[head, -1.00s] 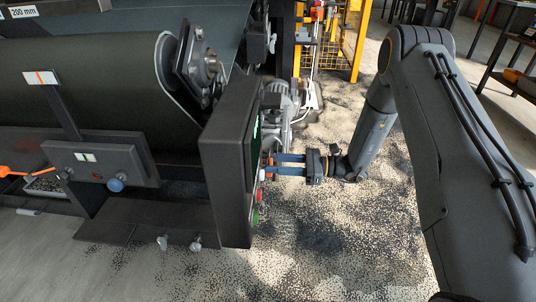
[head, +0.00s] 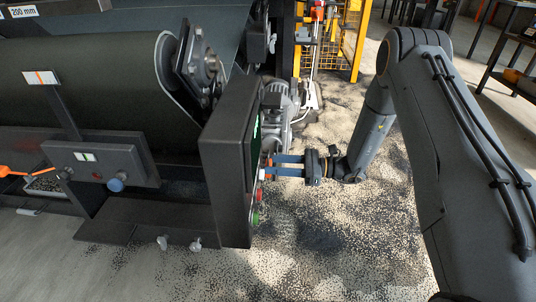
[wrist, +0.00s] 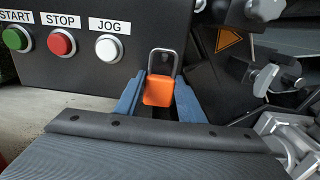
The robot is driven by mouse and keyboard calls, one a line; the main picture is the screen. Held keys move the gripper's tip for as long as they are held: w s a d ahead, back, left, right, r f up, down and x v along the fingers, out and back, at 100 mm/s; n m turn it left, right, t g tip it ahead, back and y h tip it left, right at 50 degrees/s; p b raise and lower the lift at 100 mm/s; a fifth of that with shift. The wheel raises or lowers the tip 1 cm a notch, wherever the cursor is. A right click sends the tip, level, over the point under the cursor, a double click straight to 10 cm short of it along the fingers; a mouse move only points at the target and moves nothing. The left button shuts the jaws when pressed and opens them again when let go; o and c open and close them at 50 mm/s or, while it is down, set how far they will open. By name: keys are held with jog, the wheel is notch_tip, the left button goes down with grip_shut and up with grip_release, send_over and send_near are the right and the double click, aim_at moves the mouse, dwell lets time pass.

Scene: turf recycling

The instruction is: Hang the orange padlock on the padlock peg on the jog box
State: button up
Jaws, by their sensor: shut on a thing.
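My gripper (wrist: 158,100) is shut on the orange padlock (wrist: 158,91), with one blue finger on each side of its body. The padlock is upright, its grey shackle on top, in front of the right end of the jog box (wrist: 85,75). The box is a dark panel with green START, red STOP and white JOG buttons. In the head view my gripper (head: 276,165) is close to the right face of the jog box (head: 224,165); the padlock is not clear there.
The conveyor roller (head: 90,85) is at the left. A motor (head: 278,104) stands behind my gripper. Grey clamp handles (wrist: 268,78) are to the right in the wrist view. Granule-strewn floor (head: 330,250) is open below.

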jog(key=o, duration=1.2)
